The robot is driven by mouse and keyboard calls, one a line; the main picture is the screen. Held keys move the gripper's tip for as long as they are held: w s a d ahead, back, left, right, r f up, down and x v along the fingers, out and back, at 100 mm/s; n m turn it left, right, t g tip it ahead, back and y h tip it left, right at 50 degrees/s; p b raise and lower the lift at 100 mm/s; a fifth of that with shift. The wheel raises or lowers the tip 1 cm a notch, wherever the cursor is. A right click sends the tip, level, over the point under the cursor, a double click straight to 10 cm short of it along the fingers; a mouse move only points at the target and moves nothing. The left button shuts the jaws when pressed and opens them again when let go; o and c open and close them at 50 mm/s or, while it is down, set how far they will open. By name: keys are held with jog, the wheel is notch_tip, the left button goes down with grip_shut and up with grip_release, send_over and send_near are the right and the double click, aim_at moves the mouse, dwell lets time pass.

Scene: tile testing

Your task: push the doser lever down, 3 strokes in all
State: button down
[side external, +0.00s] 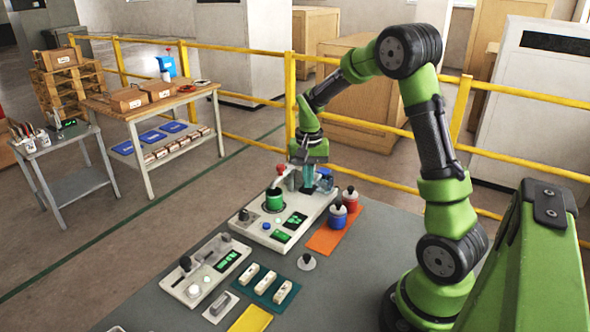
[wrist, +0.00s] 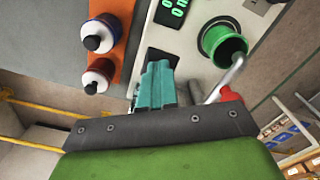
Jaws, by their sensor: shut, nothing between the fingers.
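The doser lever is a bent grey metal bar with a red knob (side external: 281,169), standing above the white dosing panel (side external: 262,238). In the wrist view the red knob (wrist: 229,94) is right of my fingers, and the grey bar (wrist: 236,72) runs up toward the green cup (wrist: 222,42). The green cup also shows in the side view (side external: 274,201). My gripper (side external: 308,182) is shut and empty, pointing down beside the lever at the panel's back end. Its teal fingers (wrist: 158,70) look apart from the knob. Whether they touch another part of the lever is hidden.
An orange mat (side external: 325,241) right of the panel holds a blue bottle (side external: 338,217) and a red bottle (side external: 350,198). Nearer are a second control panel (side external: 207,271), a teal tray (side external: 265,284) with white blocks, a yellow pad (side external: 251,319) and a round black-knobbed piece (side external: 307,261).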

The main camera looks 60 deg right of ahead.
jog(key=shift+d+f, duration=0.1)
jog(key=shift+f, duration=0.25)
jog(key=shift+r, duration=1.7)
jog(key=shift+f, duration=0.1)
jog(key=shift+f, duration=1.55)
jog(key=shift+r, duration=1.65)
jog(key=shift+f, duration=0.1)
